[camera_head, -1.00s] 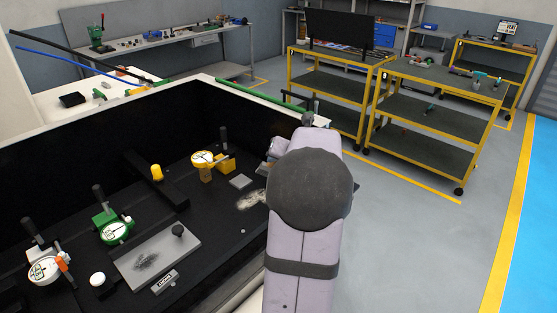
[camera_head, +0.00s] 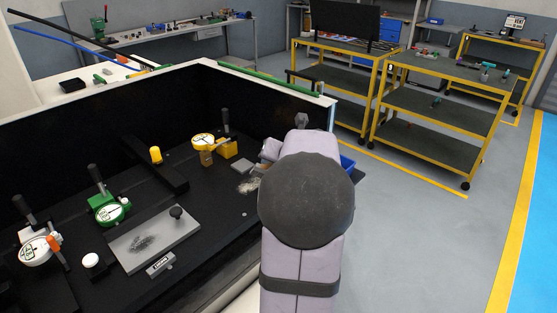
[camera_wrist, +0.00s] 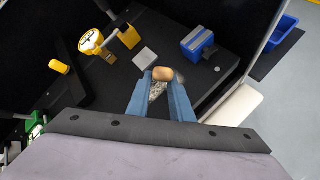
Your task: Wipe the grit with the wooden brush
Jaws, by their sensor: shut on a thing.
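The wooden brush (camera_wrist: 162,73) shows as a rounded tan wooden end between the tips of my gripper (camera_wrist: 160,82) in the wrist view. The two blue fingers are shut on it. My arm hides the gripper in the head view.
A small grey square plate (camera_wrist: 145,58) and a blue block (camera_wrist: 198,43) sit close to the fingers. Yellow (camera_head: 203,141) and green (camera_head: 109,209) dial gauges stand to the left. A grey plate with a dark smudge (camera_head: 185,241) lies nearer. Black walls border the bench.

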